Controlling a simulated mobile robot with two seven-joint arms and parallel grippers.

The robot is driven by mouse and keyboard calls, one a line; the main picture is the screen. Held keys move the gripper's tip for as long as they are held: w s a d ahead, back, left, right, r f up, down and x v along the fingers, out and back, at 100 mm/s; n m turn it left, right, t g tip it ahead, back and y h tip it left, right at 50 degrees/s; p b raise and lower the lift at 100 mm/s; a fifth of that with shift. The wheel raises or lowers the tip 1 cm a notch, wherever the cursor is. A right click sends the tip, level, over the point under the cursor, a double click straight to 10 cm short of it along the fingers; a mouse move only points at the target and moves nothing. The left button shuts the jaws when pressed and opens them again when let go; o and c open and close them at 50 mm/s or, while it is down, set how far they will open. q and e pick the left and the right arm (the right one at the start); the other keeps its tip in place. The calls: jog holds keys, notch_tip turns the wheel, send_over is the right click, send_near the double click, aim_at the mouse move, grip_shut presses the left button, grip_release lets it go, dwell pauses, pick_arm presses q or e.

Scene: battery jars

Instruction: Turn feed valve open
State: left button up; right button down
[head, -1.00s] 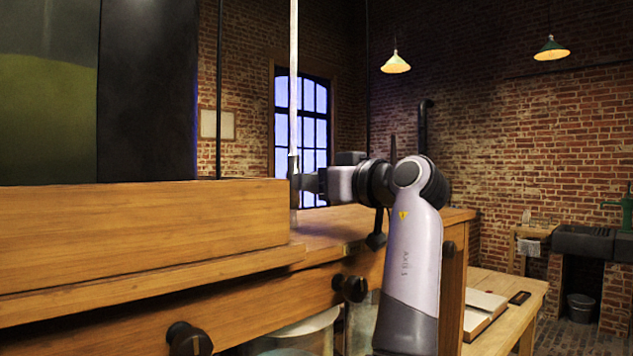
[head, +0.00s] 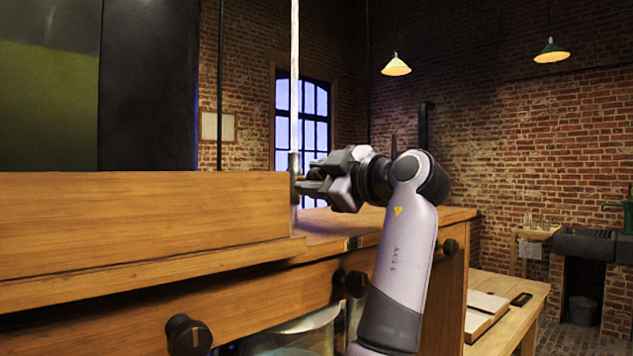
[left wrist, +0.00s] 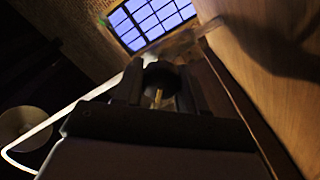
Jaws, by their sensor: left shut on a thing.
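A thin, pale upright tube (head: 294,80) rises beside the end of the wooden cabinet. A dark grey fitting, which looks like the feed valve (head: 293,165), sits low on it. My left gripper (head: 303,187) reaches it from the right and is shut on its handle. In the left wrist view, the fingers (left wrist: 158,92) close around a dark round part with a small brass-coloured piece. The fingers hide most of the handle, so its exact angle is hard to tell. My right gripper is not in view.
The wooden cabinet (head: 140,215) with a dark panel (head: 150,85) above fills the left. Black knobs (head: 188,336) stick out of its front. Glass vessels (head: 305,335) stand below. A lower table (head: 515,325) with a book (head: 485,312) is at right.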

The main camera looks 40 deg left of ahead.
aim_at(320, 180)
pick_arm(q)
jog(key=n, duration=0.4)
jog(key=shift+s+n+b, duration=0.1)
jog(key=shift+n+b, duration=0.2)
jog(key=shift+b, duration=0.05)
jog(key=shift+n, duration=1.9)
jog(key=shift+f+b, duration=0.1)
jog(key=shift+b, duration=0.2)
jog(key=o, duration=1)
jog(key=d, duration=0.2)
jog(key=d+b, duration=0.1)
jog(key=d, duration=0.3)
jog(key=shift+s+d, duration=0.2)
jog(key=shift+s, duration=0.1)
jog(key=shift+d, duration=0.4)
